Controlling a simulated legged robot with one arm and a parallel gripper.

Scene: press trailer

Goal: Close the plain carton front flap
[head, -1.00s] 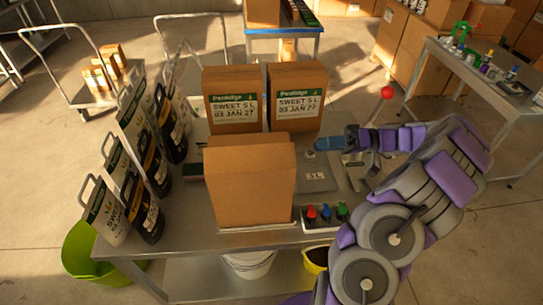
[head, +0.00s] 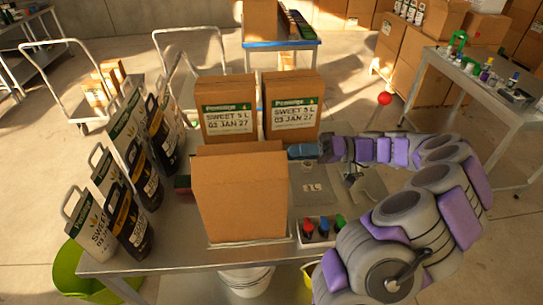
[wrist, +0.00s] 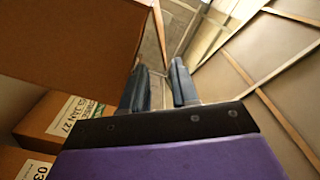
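The plain brown carton (head: 240,210) stands upright on the metal table in the head view, with no label on the side facing me. Its upper part rises as a raised flap (head: 240,162); the carton's opening is not visible. My gripper (head: 303,151) is just right of the carton's upper right edge, pointing left with blue fingertips. In the wrist view its two fingers (wrist: 160,88) stand apart with nothing between them. A large brown cardboard surface (wrist: 75,40) fills that view's upper left, close to the fingers. I cannot tell whether they touch it.
Two labelled cartons (head: 227,115) (head: 293,112) stand behind the plain one. Several bags (head: 133,220) line the table's left side. A small tray with coloured bottles (head: 322,229) sits at the front right. A grey scale-like plate (head: 313,188) lies below my gripper.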

